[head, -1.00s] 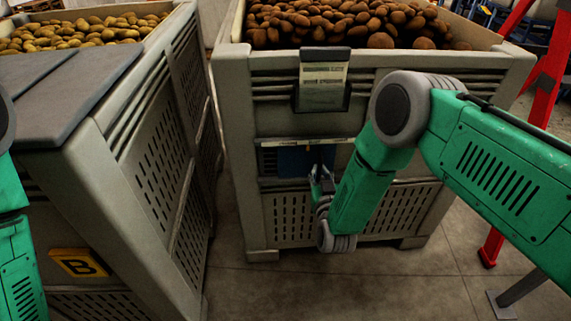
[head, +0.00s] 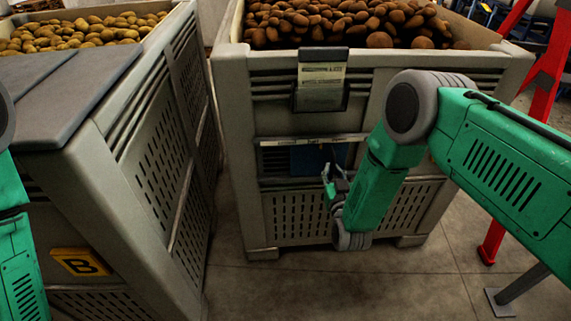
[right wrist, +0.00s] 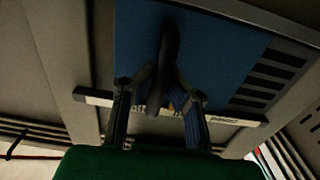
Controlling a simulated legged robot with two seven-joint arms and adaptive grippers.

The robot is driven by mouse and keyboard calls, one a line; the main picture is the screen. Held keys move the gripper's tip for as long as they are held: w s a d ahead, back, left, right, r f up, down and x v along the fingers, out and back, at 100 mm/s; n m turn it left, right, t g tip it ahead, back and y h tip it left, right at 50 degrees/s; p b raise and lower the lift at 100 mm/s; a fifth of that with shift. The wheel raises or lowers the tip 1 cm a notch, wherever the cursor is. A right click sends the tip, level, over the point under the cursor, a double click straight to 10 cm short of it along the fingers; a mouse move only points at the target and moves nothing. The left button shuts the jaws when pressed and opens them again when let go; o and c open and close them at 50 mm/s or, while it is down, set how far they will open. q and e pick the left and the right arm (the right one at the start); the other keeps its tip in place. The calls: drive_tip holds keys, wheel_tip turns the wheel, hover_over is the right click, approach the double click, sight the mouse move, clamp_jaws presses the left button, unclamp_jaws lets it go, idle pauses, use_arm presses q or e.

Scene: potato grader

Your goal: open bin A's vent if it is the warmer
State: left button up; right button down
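The middle bin (head: 235,150) holds brown potatoes; no letter A is readable on it. Its front has a vent whose blue panel (head: 306,160) covers part of the opening, with dark slats (head: 273,161) exposed on the left. My right gripper (head: 331,173) is at the panel. In the right wrist view, its fingers (right wrist: 162,75) close in on both sides of a dark upright handle (right wrist: 157,98) on the blue panel (right wrist: 215,45), and look shut on it. The left bin (head: 130,190) bears a yellow B plate (head: 80,262). My left gripper is out of view.
A card holder (head: 322,80) hangs on the middle bin's front, its text unreadable. A grey lid (head: 85,95) covers part of bin B. A red frame (head: 545,85) stands at the right. Bare floor (head: 300,285) lies in front.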

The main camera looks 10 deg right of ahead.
sight(345, 159)
drive_tip(key=shift+s+d+p, duration=0.15)
drive_tip(key=shift+s+d, duration=0.1)
drive_tip(key=shift+d, duration=1)
drive_tip(key=shift+s+d+p, duration=0.15)
drive_tip(key=shift+s+d, duration=0.05)
drive_tip(key=shift+d, duration=1)
drive_tip(key=shift+f, duration=0.1)
drive_tip(key=c, duration=0.9)
unclamp_jaws()
drive_tip(key=shift+s+r, duration=0.15)
drive_tip(key=shift+r, duration=0.05)
drive_tip(key=shift+a, duration=0.1)
